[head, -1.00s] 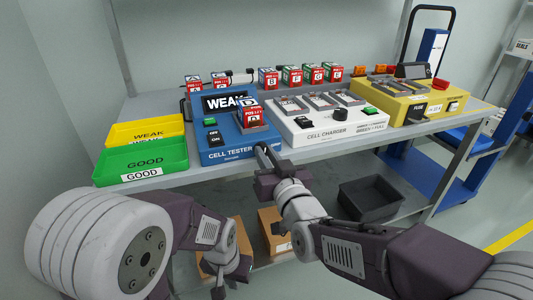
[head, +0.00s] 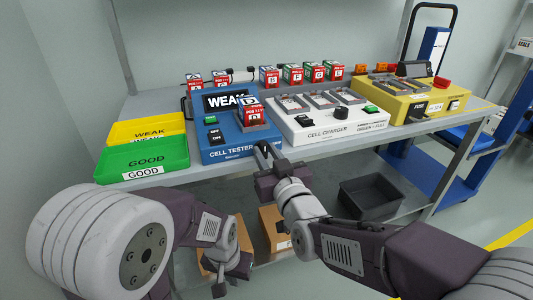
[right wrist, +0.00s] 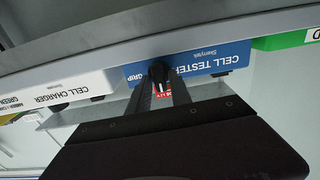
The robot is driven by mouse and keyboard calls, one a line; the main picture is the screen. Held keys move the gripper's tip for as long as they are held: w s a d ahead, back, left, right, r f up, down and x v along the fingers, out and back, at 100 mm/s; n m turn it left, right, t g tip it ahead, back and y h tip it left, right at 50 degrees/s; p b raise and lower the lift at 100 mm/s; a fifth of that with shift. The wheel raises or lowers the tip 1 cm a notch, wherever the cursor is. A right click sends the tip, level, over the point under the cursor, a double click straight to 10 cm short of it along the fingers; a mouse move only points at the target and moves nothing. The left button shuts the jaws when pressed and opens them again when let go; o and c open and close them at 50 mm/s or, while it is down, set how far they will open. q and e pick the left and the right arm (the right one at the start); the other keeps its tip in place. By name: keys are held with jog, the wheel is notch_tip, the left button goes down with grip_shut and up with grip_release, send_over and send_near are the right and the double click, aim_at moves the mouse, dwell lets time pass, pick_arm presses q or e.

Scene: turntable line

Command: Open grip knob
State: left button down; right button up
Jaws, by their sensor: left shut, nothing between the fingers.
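The blue cell tester (head: 227,150) stands at the table's front edge with its display reading WEAK. A red-labelled cell D (head: 252,116) sits on it. In the right wrist view a small black knob (right wrist: 158,71) shows at the tester's front (right wrist: 205,62), by the word GRIP. My right gripper (head: 267,152) is in front of the tester's lower right corner. In its wrist view the fingers (right wrist: 163,88) are apart, with the knob at their tips; contact cannot be told. A red label shows between them. My left gripper (head: 220,288) is low, below the table, shut and empty.
The white cell charger (head: 325,132) is right of the tester, then a yellow unit (head: 410,108). Green (head: 180,158) and yellow (head: 120,132) trays are at left. Several cells stand behind. A dark bin (head: 370,200) and cardboard boxes (head: 272,225) are below the tabletop.

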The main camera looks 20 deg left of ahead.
jog(key=shift+s+d+r, duration=0.1)
jog(key=shift+s+d, duration=0.1)
jog(key=shift+s, duration=0.1)
jog(key=p+v, duration=0.1)
jog(key=v, duration=0.7)
jog(key=shift+p, duration=0.35)
jog(key=shift+s+d, duration=0.1)
jog(key=shift+d, duration=0.05)
